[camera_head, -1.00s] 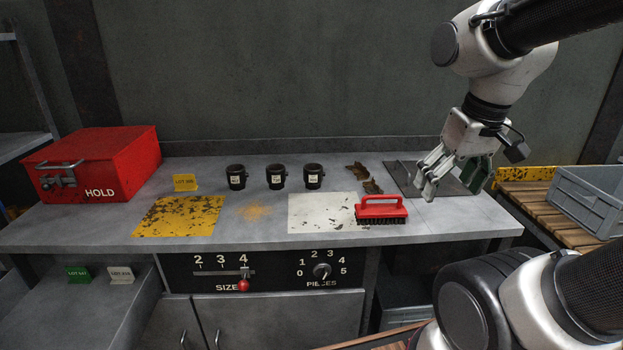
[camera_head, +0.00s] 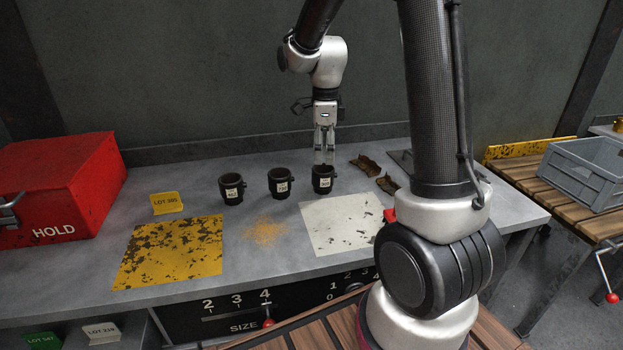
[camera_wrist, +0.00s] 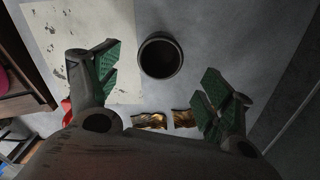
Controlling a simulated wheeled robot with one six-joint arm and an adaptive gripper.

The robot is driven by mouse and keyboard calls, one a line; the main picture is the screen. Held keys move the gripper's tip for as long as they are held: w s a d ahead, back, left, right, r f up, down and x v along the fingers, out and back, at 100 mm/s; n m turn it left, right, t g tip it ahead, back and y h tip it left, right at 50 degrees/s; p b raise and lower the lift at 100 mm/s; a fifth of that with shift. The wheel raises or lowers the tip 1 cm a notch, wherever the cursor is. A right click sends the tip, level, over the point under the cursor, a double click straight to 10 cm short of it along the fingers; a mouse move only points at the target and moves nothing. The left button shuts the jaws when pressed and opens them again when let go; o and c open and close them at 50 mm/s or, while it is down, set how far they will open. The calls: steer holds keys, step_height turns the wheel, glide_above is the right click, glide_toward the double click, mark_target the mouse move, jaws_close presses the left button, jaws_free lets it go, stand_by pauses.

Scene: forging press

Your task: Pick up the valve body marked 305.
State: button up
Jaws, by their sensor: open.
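Three dark valve bodies stand upright in a row on the grey bench. The left one (camera_head: 232,189) and the middle one (camera_head: 280,183) carry white labels with print too small to read surely. The right one (camera_head: 323,181) also has a white label that I cannot read. My gripper (camera_head: 325,150) points down just above the right valve body, its fingertips near the rim. In the wrist view my gripper (camera_wrist: 155,85) is open, and the round mouth of that valve body (camera_wrist: 160,57) lies between and a little beyond the green-padded fingers.
A red HOLD box (camera_head: 60,190) stands at the left beside a yellow LOT 305 sign (camera_head: 166,203). A worn yellow patch (camera_head: 170,250) and a pale patch (camera_head: 340,225) mark the bench. Brown scraps (camera_head: 366,164) lie right of the valve bodies.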

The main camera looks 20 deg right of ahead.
mark_target(324, 179)
steer(key=shift+m, duration=0.8)
step_height(324, 179, down, 8)
steer(key=shift+r, duration=0.1)
steer(key=shift+c, duration=0.5)
steer(key=c, duration=1.3)
